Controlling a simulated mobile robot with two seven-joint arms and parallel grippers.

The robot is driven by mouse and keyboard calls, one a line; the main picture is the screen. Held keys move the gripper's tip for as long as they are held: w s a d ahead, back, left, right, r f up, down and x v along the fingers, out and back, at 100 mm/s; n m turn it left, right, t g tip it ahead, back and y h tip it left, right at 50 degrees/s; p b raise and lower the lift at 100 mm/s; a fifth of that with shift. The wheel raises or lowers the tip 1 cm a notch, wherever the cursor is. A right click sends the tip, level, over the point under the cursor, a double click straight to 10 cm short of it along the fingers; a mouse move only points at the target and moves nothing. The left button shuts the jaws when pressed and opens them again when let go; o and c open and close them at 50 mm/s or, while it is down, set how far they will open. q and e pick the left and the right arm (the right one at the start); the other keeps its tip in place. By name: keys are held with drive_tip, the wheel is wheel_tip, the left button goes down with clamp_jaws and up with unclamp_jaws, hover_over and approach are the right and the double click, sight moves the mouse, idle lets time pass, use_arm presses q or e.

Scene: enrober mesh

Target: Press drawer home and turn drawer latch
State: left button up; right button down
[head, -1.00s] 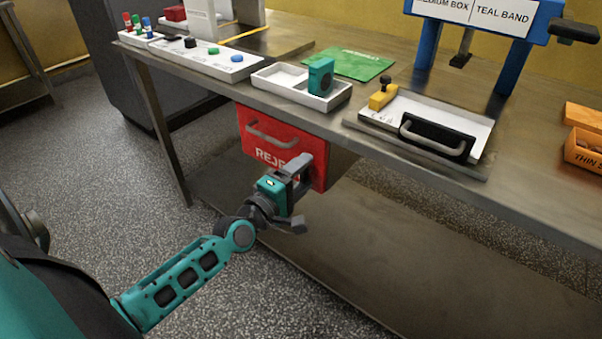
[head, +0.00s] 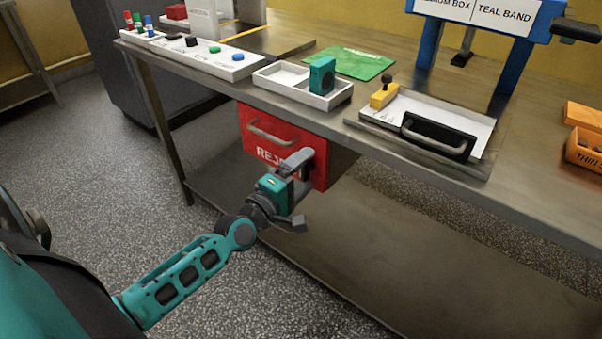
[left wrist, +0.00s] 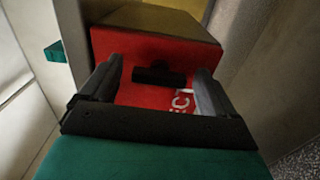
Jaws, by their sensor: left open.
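The red drawer (head: 262,138) hangs under the steel table, with a grey bar handle and white lettering partly hidden by my gripper. I cannot tell whether its front sits fully flush. My left gripper (head: 302,168) is at the right part of the drawer front. In the left wrist view the open fingers (left wrist: 156,88) point at the red front (left wrist: 130,48). A dark bar-shaped latch (left wrist: 158,75) lies between them, crosswise in that picture, with a gap to each finger. In the head view the gripper hides the latch. My right gripper is not in view.
The steel table (head: 410,165) edge runs just above the drawer. On it are a white two-part tray (head: 268,78), a green mat (head: 350,63), a black-handled tray (head: 478,128) and a blue stand (head: 427,42). The floor left of the drawer is clear.

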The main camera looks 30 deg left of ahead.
use_arm(q)
drive_tip(key=shift+s, duration=0.15)
drive_tip(key=s+a, duration=0.1)
drive_tip(key=s, duration=1.1)
drive_tip(key=shift+s+p, duration=0.3)
drive_tip(key=shift+p, duration=0.05)
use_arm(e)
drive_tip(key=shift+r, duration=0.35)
use_arm(q)
drive_tip(key=s+d+f+m+g+p, duration=0.1)
drive_tip(key=s+d+m+g+p, duration=0.1)
drive_tip(key=d+m+p, duration=0.3)
drive_tip(key=s+d+f+m+g+p, duration=0.2)
drive_tip(key=d+m+g+p, duration=0.3)
drive_tip(key=m, duration=0.9)
drive_tip(key=s+d, duration=0.1)
drive_tip(key=d, duration=0.2)
drive_tip(key=shift+f+m+h+p, duration=0.2)
drive_tip(key=shift+m+h+p, duration=0.1)
drive_tip(key=shift+h+p, duration=0.1)
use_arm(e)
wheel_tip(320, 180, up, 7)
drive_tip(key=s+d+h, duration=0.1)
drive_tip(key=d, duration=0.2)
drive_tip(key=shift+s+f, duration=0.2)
